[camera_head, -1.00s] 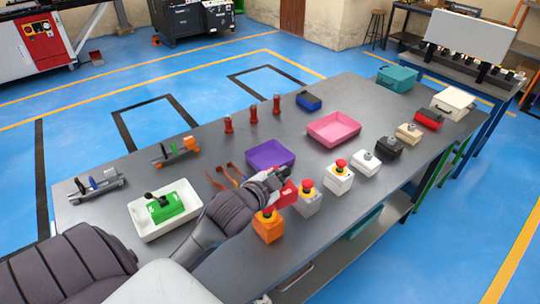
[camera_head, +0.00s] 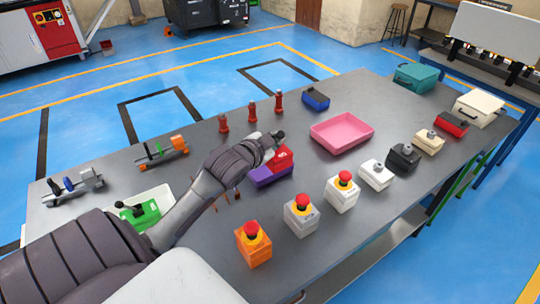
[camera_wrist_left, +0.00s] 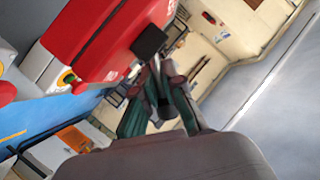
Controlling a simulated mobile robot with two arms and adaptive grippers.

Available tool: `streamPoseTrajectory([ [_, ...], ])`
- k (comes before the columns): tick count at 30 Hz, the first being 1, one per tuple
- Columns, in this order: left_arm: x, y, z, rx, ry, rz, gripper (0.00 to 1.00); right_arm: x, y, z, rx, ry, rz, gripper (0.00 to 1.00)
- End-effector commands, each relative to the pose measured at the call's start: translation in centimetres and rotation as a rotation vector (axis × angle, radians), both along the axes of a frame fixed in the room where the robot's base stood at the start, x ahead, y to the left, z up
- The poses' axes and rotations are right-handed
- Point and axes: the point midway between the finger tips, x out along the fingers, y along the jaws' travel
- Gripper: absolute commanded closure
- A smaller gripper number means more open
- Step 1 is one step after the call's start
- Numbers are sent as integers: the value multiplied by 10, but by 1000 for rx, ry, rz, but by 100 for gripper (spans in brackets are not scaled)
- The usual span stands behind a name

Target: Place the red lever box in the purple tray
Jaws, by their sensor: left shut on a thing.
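My left gripper (camera_head: 274,140) is shut on the red lever box (camera_head: 283,158). In the head view the box appears over the right part of the purple tray (camera_head: 262,180). The gripper and forearm hide much of the tray, and I cannot tell whether the box touches its floor. In the left wrist view the red lever box (camera_wrist_left: 95,38) fills the upper left, with its black lever (camera_wrist_left: 150,42) near the fingers (camera_wrist_left: 160,100). My right gripper is not in view.
A pink tray (camera_head: 341,133) stands right of the purple one. Emergency-stop boxes, orange (camera_head: 253,245), grey (camera_head: 301,215) and white (camera_head: 341,192), line the front edge. A white tray with a green lever box (camera_head: 140,213) is at left. Red posts (camera_head: 252,114) stand behind.

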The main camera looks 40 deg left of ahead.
Motion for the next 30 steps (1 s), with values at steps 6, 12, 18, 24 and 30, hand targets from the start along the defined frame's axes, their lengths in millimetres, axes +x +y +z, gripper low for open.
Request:
streamPoseTrajectory([
  [6,0,0,-32,1,-3,0,100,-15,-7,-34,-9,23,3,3],
  [12,2,3,-44,1,-3,0,100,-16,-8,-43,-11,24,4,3],
  [18,23,34,-64,2,2,3,100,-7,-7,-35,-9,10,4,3],
  [24,49,71,-91,2,0,2,100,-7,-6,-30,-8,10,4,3],
  [30,64,93,-107,2,-3,0,100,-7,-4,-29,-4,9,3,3],
])
